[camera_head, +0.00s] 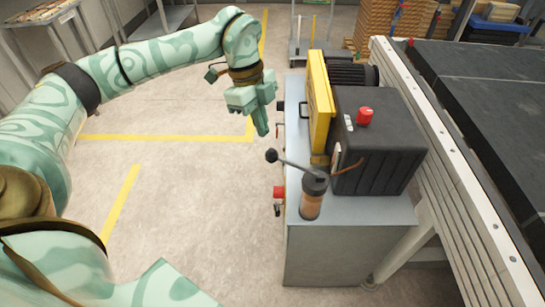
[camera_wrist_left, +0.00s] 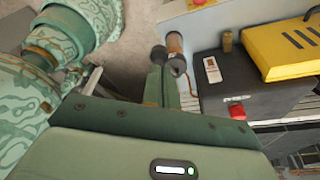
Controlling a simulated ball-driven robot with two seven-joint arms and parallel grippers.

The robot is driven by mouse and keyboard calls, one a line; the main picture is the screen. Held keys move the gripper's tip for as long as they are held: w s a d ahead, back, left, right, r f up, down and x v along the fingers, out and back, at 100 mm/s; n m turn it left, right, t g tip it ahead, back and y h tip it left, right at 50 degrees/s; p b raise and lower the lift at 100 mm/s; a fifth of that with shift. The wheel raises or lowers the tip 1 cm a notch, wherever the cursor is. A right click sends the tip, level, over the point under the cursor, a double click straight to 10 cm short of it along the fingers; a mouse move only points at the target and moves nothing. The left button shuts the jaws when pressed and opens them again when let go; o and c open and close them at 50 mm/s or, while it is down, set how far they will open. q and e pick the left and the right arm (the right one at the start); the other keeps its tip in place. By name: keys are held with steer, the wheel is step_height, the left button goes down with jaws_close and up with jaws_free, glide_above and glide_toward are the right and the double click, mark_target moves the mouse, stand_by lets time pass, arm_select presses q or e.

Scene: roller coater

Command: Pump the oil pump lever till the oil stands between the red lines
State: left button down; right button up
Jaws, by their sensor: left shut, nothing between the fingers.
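The oil pump (camera_head: 314,182) stands upright on the front edge of the grey machine base, with a dark cap and a clear body holding brownish oil (camera_head: 311,206). The red lines and exact oil level are too small to tell. Its lever (camera_head: 290,163) slants out to the left and ends in a black ball knob (camera_head: 271,155). My left gripper (camera_head: 263,131) is shut and empty, pointing down; its tips appear just above the knob in the head view, apart from it. In the left wrist view the knob (camera_wrist_left: 158,53) shows just beyond the shut fingers, beside the pump (camera_wrist_left: 176,43). My right gripper is out of view.
A black box (camera_head: 375,150) with a red button (camera_head: 364,116) and a yellow guard (camera_head: 319,95) stand behind the pump. A conveyor rail (camera_head: 455,165) runs along the right. The floor (camera_head: 215,210) left of the machine is clear.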

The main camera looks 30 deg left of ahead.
mark_target(267, 156)
arm_select(q)
steer(key=b+x, duration=0.4)
steer(key=x, duration=0.1)
steer(key=shift+f, duration=0.3)
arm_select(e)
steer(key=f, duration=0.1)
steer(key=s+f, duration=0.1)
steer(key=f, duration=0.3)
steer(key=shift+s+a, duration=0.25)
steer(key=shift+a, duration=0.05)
arm_select(q)
steer(key=shift+d+r, duration=0.1)
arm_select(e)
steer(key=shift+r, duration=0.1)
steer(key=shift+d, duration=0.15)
arm_select(q)
steer(key=shift+f+b, duration=0.35)
steer(key=shift+f, duration=0.2)
steer(key=x, duration=0.1)
steer(key=b+x, duration=0.1)
steer(key=x, duration=0.1)
steer(key=shift+a+f, duration=0.25)
steer(key=shift+a, duration=0.05)
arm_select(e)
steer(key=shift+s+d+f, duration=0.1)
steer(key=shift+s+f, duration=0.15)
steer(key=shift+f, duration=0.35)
arm_select(q)
steer(key=shift+a+r, duration=0.1)
